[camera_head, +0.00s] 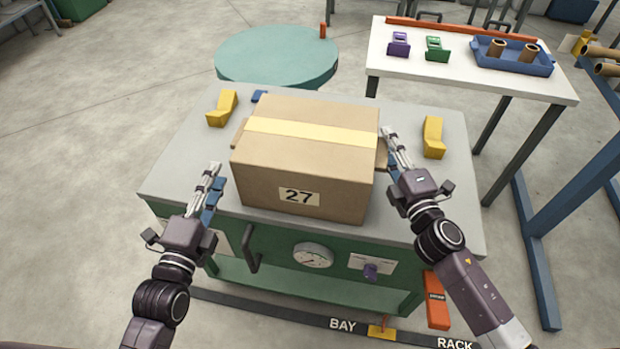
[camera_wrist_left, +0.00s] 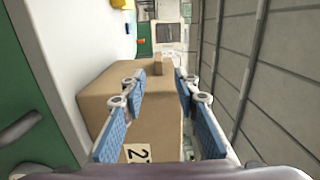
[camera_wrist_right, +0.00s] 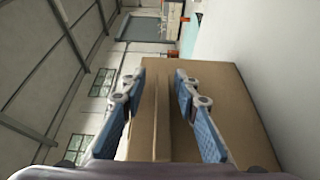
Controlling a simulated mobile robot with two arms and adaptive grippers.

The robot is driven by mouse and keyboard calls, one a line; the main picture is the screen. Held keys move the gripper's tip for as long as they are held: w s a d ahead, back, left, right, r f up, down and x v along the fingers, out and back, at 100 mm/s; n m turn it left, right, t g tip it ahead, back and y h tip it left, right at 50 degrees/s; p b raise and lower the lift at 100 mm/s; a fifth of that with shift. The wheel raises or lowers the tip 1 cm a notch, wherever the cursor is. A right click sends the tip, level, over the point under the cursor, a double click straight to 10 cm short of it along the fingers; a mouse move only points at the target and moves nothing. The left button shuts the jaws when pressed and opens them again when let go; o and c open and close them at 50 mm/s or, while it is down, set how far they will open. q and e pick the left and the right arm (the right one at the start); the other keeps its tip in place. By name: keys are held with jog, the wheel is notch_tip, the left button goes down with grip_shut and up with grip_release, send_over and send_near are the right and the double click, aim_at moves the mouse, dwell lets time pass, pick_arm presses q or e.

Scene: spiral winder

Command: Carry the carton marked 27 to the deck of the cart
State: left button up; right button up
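The carton marked 27 (camera_head: 305,180) is a closed brown box with yellow tape on top. It sits upright on the grey top of a green cabinet (camera_head: 215,205), its number label facing me. A tab sticks out on its left side (camera_head: 239,132) and another on its right (camera_head: 382,153). My left gripper (camera_head: 217,175) is open and empty, left of the carton and apart from it; the left wrist view shows the carton (camera_wrist_left: 105,90) beyond the fingers. My right gripper (camera_head: 391,149) is open beside the right tab, which shows between its fingers in the right wrist view (camera_wrist_right: 161,120). I cannot identify the cart.
Yellow blocks (camera_head: 222,108) (camera_head: 433,138) stand behind and beside the carton. A round teal table (camera_head: 275,60) is at the back. A white table (camera_head: 400,70) with a blue tray (camera_head: 540,66) is back right, near a blue frame (camera_head: 575,190).

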jog(key=shift+s, duration=0.2)
pick_arm(q)
jog(key=shift+s, duration=0.35)
pick_arm(e)
jog(key=v, duration=1.1)
jog(key=shift+s+d, duration=0.2)
jog(key=shift+s, duration=0.1)
